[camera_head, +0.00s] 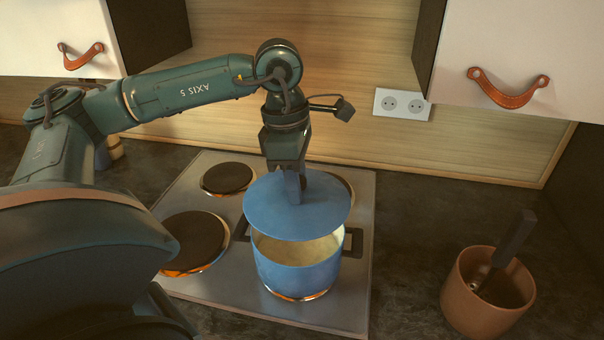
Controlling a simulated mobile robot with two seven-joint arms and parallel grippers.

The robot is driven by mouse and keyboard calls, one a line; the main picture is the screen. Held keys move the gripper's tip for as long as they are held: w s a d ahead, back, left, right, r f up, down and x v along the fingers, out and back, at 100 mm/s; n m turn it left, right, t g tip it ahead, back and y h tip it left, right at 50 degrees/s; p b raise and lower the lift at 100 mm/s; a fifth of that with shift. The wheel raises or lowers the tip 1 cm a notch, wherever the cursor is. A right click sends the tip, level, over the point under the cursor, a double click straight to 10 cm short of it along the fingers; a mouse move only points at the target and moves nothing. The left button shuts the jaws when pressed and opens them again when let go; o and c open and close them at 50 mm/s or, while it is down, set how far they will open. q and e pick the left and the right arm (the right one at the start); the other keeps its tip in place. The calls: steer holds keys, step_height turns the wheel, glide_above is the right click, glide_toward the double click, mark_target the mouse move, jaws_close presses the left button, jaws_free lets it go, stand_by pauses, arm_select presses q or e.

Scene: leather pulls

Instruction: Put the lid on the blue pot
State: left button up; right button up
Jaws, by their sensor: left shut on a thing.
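The blue pot (298,276) stands on the front right burner of the stove, with pale contents showing inside it. The round blue lid (325,217) is above the pot, tilted, with a gap at the front through which the inside shows. It covers the back of the pot's opening; I cannot tell whether its far edge touches the rim. My left gripper (292,190) is shut on the lid at its top middle, and hides the handle. My right gripper is not in view.
The steel stove (215,297) has other burners to the left and behind. A terracotta pot (470,300) holding a dark-handled utensil stands at the right on the dark counter. White cabinets with leather pulls (508,92) hang above. The counter between stove and terracotta pot is clear.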

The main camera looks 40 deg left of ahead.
mark_target(298, 207)
arm_select(q)
steer(key=shift+f+b, duration=0.4)
steer(key=shift+f, duration=0.45)
step_height(298, 207, down, 4)
steer(key=b, duration=0.2)
steer(key=shift+r+b, duration=0.25)
steer(key=shift+b, duration=0.1)
steer(key=shift+f+b, duration=0.3)
steer(key=shift+f, duration=0.05)
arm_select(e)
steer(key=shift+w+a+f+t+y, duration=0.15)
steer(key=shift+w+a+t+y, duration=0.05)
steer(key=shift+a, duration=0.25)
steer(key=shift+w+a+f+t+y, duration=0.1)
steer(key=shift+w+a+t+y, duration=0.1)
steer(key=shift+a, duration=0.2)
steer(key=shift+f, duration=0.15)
arm_select(q)
steer(key=shift+b, duration=0.3)
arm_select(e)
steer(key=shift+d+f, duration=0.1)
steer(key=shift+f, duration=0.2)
arm_select(q)
steer(key=shift+f, duration=0.2)
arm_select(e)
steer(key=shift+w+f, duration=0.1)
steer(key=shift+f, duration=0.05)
